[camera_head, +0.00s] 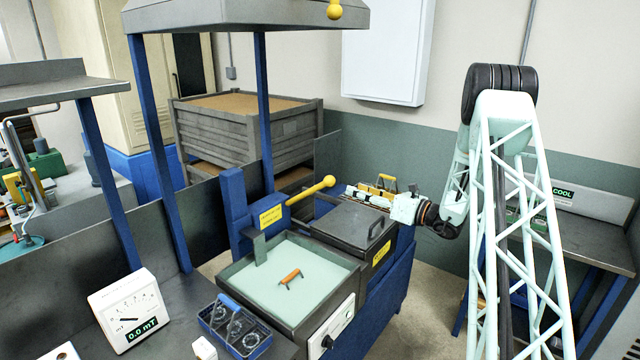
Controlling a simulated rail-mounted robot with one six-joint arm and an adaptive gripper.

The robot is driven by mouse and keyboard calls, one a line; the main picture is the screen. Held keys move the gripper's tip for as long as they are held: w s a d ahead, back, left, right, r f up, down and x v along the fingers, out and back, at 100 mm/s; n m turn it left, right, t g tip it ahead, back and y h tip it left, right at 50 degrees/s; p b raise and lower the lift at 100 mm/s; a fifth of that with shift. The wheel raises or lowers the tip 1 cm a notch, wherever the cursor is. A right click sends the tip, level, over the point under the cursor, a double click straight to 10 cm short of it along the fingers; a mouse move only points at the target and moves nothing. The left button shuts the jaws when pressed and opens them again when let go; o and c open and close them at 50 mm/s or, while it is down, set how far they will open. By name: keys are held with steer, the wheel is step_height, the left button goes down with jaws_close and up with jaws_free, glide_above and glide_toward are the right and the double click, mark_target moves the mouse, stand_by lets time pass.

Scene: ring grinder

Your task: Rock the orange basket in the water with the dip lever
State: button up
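The orange basket shows as an orange handle (290,278) above the pale green water of the open tank (340,276). Its body under the water cannot be made out. The dip lever (306,192) is a yellow bar with a round knob, reaching up and right from a blue post behind the tank. My gripper (356,191) points left, a little right of the knob, with a visible gap between them. It appears to hold nothing. Its fingers are small and seen from the side, so their opening is unclear.
A dark lidded box (346,224) stands right of the tank, with a yellow-handled carrier (386,184) behind it. A blue basket with rings (235,325) and a meter (124,308) sit at front left. Blue posts and a hood (250,16) rise over the bench.

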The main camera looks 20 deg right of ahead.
mark_target(330, 180)
steer(key=shift+w, duration=0.15)
steer(key=shift+p+x, duration=0.75)
steer(key=shift+x, duration=6.05)
steer(key=shift+c, duration=0.5)
